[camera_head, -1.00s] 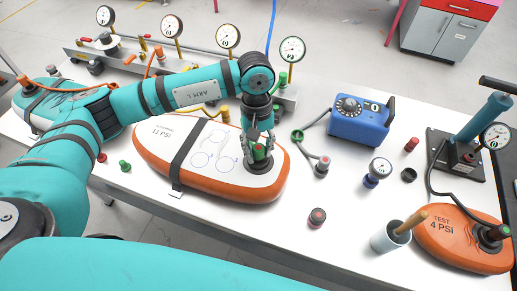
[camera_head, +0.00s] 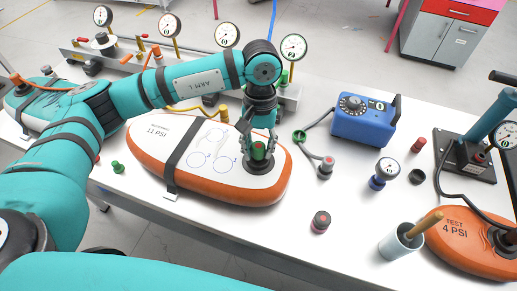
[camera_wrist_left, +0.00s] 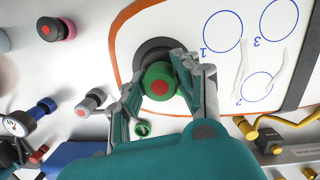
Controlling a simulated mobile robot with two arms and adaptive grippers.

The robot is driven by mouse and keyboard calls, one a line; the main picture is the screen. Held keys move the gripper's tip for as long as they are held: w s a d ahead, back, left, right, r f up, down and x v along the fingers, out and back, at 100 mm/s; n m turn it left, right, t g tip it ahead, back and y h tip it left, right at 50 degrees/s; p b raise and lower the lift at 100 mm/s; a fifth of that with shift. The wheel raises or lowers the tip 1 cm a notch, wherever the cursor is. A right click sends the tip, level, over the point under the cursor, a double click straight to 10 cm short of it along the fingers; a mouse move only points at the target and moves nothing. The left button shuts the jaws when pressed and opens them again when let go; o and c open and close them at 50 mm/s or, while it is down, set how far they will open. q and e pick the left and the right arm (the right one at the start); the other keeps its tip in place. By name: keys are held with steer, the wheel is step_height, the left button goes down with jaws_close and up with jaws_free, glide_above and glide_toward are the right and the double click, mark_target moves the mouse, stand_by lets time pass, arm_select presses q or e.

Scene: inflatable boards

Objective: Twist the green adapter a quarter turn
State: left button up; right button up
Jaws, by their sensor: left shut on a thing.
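The green adapter (camera_head: 259,150) with a red centre stands on the dark valve ring near the right end of the orange and white board (camera_head: 208,185). My left gripper (camera_head: 260,142) comes down on it from above, with its fingers around it. In the left wrist view the green adapter (camera_wrist_left: 159,82) sits between the two fingers of my left gripper (camera_wrist_left: 157,88), over the dark valve ring (camera_wrist_left: 150,55). The gripper is shut on the adapter. My right gripper is not in view.
A blue pump box (camera_head: 363,120) with a grey hose stands right of the board. A gauge fitting (camera_head: 384,174), a dark cap (camera_head: 320,221), a cup with a brush (camera_head: 402,240) and an orange test board (camera_head: 478,240) lie further right.

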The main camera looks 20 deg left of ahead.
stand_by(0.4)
arm_select(q)
steer(key=shift+f+m+b, duration=0.1)
steer(key=shift+m+b, duration=1.4)
steer(key=shift+b, duration=0.3)
steer(key=shift+m+y+b, duration=0.3)
steer(key=shift+m+b, duration=0.8)
steer(key=o, duration=1.1)
steer(key=shift+o, duration=0.2)
